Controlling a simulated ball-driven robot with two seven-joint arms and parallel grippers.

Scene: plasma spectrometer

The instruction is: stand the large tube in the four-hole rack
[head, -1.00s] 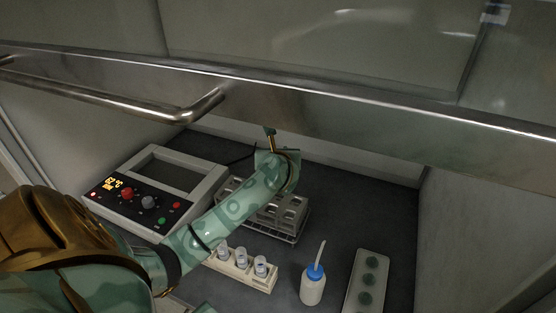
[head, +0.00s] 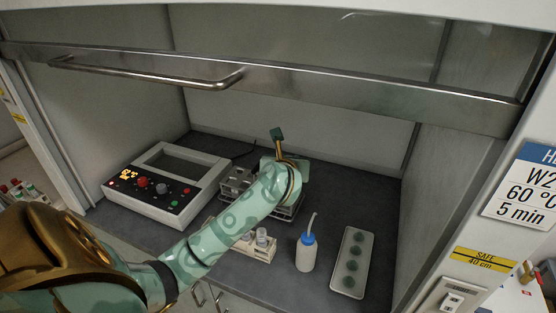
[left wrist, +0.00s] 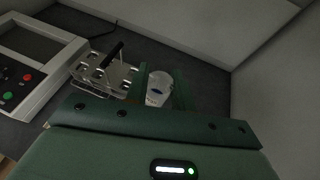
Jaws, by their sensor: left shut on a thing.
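My left gripper (head: 288,160) is above the back of the bench, just behind and right of a grey rack (head: 236,184). In the left wrist view its green fingers (left wrist: 160,92) are shut on a pale, translucent large tube (left wrist: 158,88). The tube is right of the rack and apart from it in that view. The rack (left wrist: 104,74) has large round holes and a wire frame; a black bar stands out over it. My forearm hides part of the rack in the head view, so I cannot count its holes. My right gripper is not in view.
A heater unit (head: 160,203) with a display stands left. A cream rack of small capped vials (head: 262,252) is in front. A blue-capped bottle (head: 306,254) and a white tray (head: 347,284) with green discs stand right. The hood's sash rail (head: 330,86) crosses above.

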